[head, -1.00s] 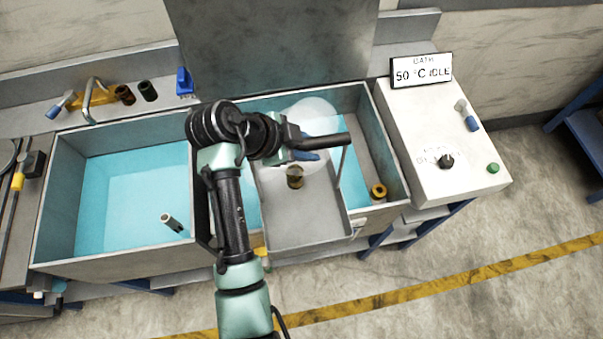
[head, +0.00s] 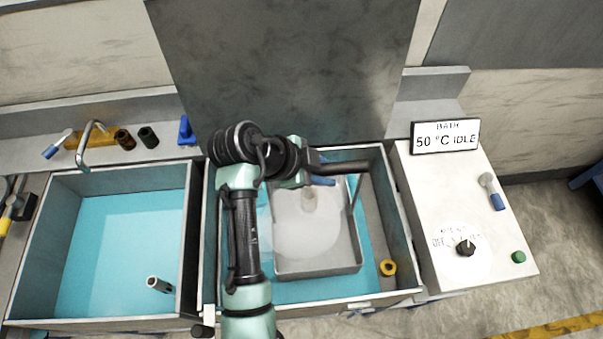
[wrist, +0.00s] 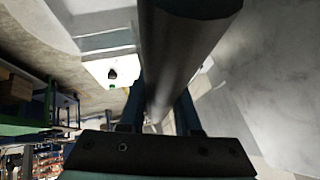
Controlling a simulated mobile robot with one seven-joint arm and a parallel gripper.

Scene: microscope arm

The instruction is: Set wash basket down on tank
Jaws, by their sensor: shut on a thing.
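The wash basket (head: 352,257) is a shallow grey metal tray with a thin upright at its right side and a dark bar handle (head: 345,167). A brownish part (head: 309,202) shows dimly inside it through a pale round haze. My gripper (head: 320,180) is shut on the handle; the wrist view shows the dark handle (wrist: 180,65) between its blue fingers (wrist: 160,110). The tank (head: 400,232) is a grey-walled bath with blue water. The basket appears inside the tank's outline, roughly level; whether it touches anything below is unclear. My arm hides the tank's left part.
A second basin (head: 120,250) with blue water and a small metal tube stands left. A brass ring (head: 388,268) lies along the tank's right side. The control box (head: 465,215) with its "50 °C IDLE" sign (head: 445,137) adjoins right. A tall dark panel (head: 285,75) rises behind.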

